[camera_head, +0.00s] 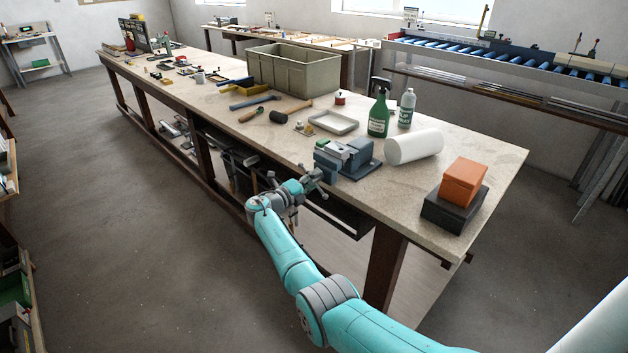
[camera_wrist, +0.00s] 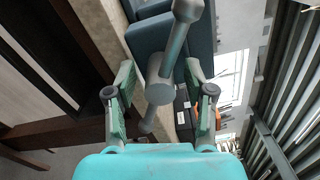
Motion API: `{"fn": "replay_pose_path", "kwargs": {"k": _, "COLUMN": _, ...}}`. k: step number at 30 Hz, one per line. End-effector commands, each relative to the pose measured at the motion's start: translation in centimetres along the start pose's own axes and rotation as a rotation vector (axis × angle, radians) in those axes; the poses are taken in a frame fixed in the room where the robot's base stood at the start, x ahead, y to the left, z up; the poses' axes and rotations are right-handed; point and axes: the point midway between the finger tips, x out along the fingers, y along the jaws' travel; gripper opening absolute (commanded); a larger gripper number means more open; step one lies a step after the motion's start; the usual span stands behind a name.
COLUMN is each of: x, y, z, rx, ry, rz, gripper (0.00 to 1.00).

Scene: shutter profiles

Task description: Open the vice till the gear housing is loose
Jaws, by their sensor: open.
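The blue-grey vice (camera_head: 366,164) stands at the bench's near edge. A small grey block, seemingly the gear housing (camera_head: 336,150), sits at its jaws; I cannot tell how tightly it is held. My gripper (camera_head: 313,183) is just in front of the vice, off the bench edge. In the wrist view my gripper (camera_wrist: 161,78) is open, one finger on each side of the vice's handle hub. The handle bar (camera_wrist: 174,48) runs slantwise with a knob at each end. I cannot tell whether the fingers touch it. The gear housing is not clear in the wrist view.
On the bench (camera_head: 490,160), a white roll (camera_head: 414,147), a green spray bottle (camera_head: 379,115) and an orange box (camera_head: 463,182) stand right of the vice. A shallow tray (camera_head: 333,122) and a mallet (camera_head: 290,111) lie behind it. Bench legs and an undershelf are below my gripper.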

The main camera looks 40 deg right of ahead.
Motion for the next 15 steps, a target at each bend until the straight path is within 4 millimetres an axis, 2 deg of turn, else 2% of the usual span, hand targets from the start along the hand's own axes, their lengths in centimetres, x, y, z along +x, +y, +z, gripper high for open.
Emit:
{"fn": "replay_pose_path", "kwargs": {"k": 5, "x": -2.4, "y": 0.1, "z": 0.1, "rx": 0.0, "ry": -0.004, "rz": 0.001, "gripper": 0.54}}
{"fn": "replay_pose_path", "kwargs": {"k": 15, "x": -8.9, "y": 0.0, "z": 0.1, "rx": 0.001, "ry": -0.003, "rz": 0.0, "gripper": 0.54}}
